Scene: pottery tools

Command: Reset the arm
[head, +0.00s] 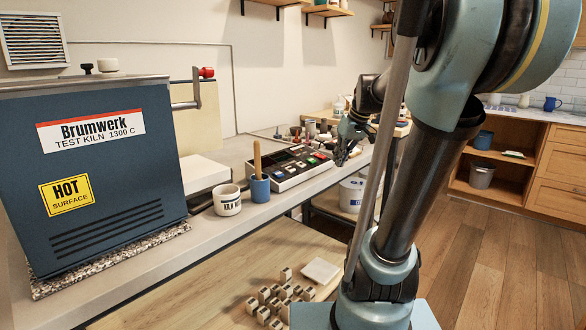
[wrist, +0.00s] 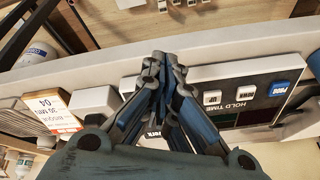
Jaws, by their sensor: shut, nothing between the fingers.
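My gripper (head: 343,152) is at the far end of my arm in the head view, beside the right end of the control panel (head: 290,166) on the bench. In the wrist view my gripper (wrist: 166,60) has its fingertips together, with nothing between them. It appears in front of the panel (wrist: 225,72), which shows "HOLD TIME" and white and blue buttons. My fingers hide part of the panel. I cannot tell whether the fingertips touch it.
A blue kiln (head: 100,170) with a "HOT SURFACE" label stands on the bench at left. A white cup (head: 227,203) and a blue cup (head: 260,189) with a wooden handle stand by the panel. Small blocks (head: 272,300) lie below. Wooden floor (head: 500,260) at right is clear.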

